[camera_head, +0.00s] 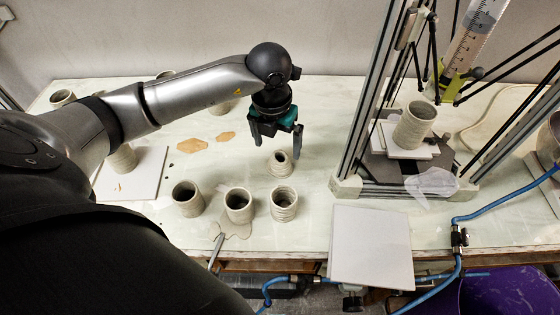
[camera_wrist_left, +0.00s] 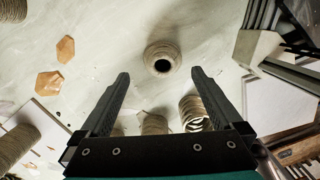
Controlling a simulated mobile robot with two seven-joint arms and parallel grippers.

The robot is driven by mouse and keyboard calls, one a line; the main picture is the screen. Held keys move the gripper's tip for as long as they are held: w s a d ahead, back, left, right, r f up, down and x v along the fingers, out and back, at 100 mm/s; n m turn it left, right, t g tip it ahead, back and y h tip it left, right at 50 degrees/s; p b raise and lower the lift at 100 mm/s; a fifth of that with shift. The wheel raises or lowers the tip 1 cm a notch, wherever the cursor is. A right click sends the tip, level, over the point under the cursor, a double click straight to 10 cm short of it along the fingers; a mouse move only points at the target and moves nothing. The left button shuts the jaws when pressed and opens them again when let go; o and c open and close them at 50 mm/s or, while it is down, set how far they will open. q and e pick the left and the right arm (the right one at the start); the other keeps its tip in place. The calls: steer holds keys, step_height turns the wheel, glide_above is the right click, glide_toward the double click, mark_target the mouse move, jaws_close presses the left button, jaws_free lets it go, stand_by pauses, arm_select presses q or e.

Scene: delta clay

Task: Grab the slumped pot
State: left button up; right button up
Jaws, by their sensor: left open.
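A short, squat clay pot (camera_head: 280,163) with a narrow dark mouth, which looks like the slumped pot, stands on the pale table. In the left wrist view the pot (camera_wrist_left: 162,50) shows just beyond my fingertips, centred between them. My left gripper (camera_head: 277,144) is open and empty, pointing down above and around the near side of the pot; it seems apart from it. The open fingers also show in the left wrist view (camera_wrist_left: 160,76). My right gripper is not in view.
Three taller clay pots stand in front: left (camera_head: 188,199), middle (camera_head: 239,206) on a clay puddle, right (camera_head: 284,204). A printer frame (camera_head: 363,110) rises at the right, holding a clay cylinder (camera_head: 414,125). A white board (camera_head: 371,247) lies at the front edge. Flat orange pieces (camera_head: 193,145) lie behind left.

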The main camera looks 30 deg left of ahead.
mark_target(280, 155)
arm_select(q)
steer(key=shift+w+d+f, duration=0.1)
steer(key=shift+w+f, duration=0.1)
steer(key=shift+f, duration=1.2)
steer(key=shift+w+d+f, duration=0.1)
steer(key=shift+w+f, duration=0.05)
steer(key=shift+f, duration=1.2)
steer(key=shift+c, duration=0.2)
steer(key=shift+r, duration=0.1)
steer(key=c, duration=1.3)
steer(key=shift+o, duration=0.2)
steer(key=shift+r, duration=0.1)
